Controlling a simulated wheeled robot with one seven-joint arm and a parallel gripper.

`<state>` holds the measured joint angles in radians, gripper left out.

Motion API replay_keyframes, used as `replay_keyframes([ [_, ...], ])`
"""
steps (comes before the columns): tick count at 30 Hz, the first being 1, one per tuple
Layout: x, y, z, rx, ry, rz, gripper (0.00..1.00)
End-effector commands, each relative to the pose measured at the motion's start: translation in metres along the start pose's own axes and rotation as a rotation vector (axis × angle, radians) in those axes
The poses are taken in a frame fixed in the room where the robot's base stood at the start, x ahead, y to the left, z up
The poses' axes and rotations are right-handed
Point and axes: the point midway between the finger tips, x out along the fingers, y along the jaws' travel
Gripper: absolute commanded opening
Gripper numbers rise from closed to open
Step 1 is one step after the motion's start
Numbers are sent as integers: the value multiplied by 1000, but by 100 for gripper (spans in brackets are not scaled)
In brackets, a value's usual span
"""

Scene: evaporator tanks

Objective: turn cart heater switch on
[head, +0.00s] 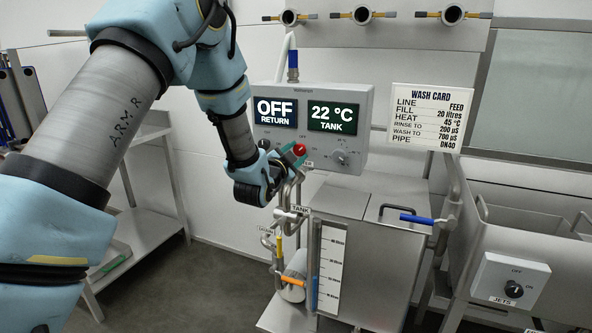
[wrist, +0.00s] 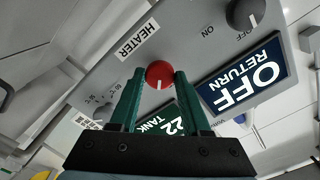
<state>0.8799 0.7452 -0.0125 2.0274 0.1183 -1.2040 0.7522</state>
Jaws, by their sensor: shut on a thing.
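The control box (head: 375,115) shows a display reading OFF RETURN (head: 276,112) and one reading 22 °C TANK (head: 333,118). A red round knob (head: 299,149) sits below the displays. In the wrist view, where the panel appears upside down, the red knob (wrist: 159,73) has a white mark toward the picture's bottom. The HEATER label (wrist: 138,39) is beside it. My gripper (wrist: 158,76) has its green fingers on both sides of the red knob, shut on it. In the head view my gripper (head: 288,160) reaches the panel from the lower left.
A black knob marked ON and OFF (wrist: 245,14) is near the red one. A grey dial (head: 340,157) is on the panel's right. Pipes and a valve (head: 293,213) stand just below my gripper. A wash card (head: 432,118) hangs to the right, above the tank lid (head: 338,200).

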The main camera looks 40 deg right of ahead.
Motion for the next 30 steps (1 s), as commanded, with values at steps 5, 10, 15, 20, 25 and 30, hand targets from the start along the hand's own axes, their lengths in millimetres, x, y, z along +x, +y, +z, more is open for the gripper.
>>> replay_keyframes([
  [5, 0, 6, 4, 170, 3, -1, 0],
  [10, 0, 6, 4, 331, 3, -1, 0],
  [15, 0, 5, 4, 482, 2, 0, 0],
  [20, 0, 4, 3, 603, 2, 0, 0],
  [25, 0, 3, 2, 699, 2, 1, 0],
  [30, 0, 2, 1, 762, 0, 1, 0],
])
